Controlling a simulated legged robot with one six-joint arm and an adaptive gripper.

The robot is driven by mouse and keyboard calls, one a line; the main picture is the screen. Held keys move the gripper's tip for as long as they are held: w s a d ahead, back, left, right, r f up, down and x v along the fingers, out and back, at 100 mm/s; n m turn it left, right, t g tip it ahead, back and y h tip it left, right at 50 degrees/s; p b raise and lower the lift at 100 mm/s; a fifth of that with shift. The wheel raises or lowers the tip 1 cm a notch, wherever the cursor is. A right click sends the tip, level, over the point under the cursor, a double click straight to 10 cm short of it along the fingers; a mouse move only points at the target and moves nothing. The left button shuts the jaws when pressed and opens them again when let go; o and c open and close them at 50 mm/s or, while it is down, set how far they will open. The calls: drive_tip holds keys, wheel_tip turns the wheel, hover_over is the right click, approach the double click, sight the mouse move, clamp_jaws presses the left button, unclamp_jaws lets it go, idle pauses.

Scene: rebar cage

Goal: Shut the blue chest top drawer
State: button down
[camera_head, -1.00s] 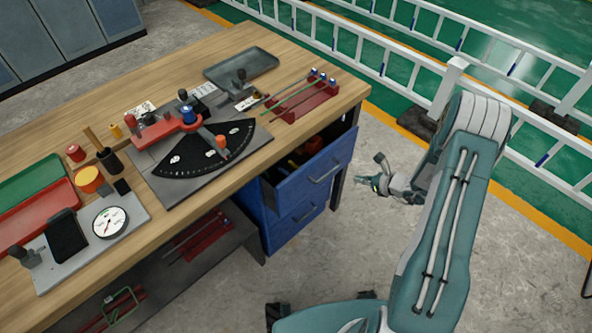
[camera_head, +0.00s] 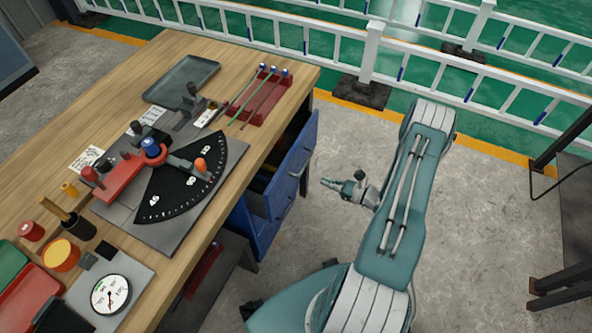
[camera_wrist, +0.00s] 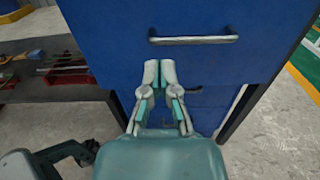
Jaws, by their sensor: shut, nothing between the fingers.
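The blue chest (camera_head: 256,226) stands under the right part of the wooden bench. Its top drawer (camera_head: 293,165) is pulled out to the right, and its inside partly shows below the bench edge. In the wrist view the drawer's blue front (camera_wrist: 200,58) fills the upper middle, with a metal bar handle (camera_wrist: 193,40) across it. My gripper (camera_head: 325,182) is apart from the drawer front, to its right in the head view. In the wrist view my gripper (camera_wrist: 159,65) appears below the handle, its fingers shut with nothing held.
The wooden bench (camera_head: 120,75) carries a grey tray, a red rod rack (camera_head: 262,95), a black dial plate and a gauge. A white railing (camera_head: 330,50) runs behind. Bare concrete floor lies right of the chest. A shelf (camera_wrist: 50,75) shows at left in the wrist view.

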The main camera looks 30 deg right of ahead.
sight(289, 170)
drive_tip(key=x, duration=0.9)
drive_tip(key=shift+a, duration=0.55)
drive_tip(key=shift+w, duration=0.45)
drive_tip(key=shift+a, duration=0.15)
drive_tip(key=shift+a, duration=0.2)
drive_tip(key=shift+w+a, duration=0.2)
drive_tip(key=shift+w, duration=0.05)
drive_tip(key=x, duration=0.8)
drive_tip(key=shift+w, duration=0.2)
drive_tip(key=shift+r, duration=0.2)
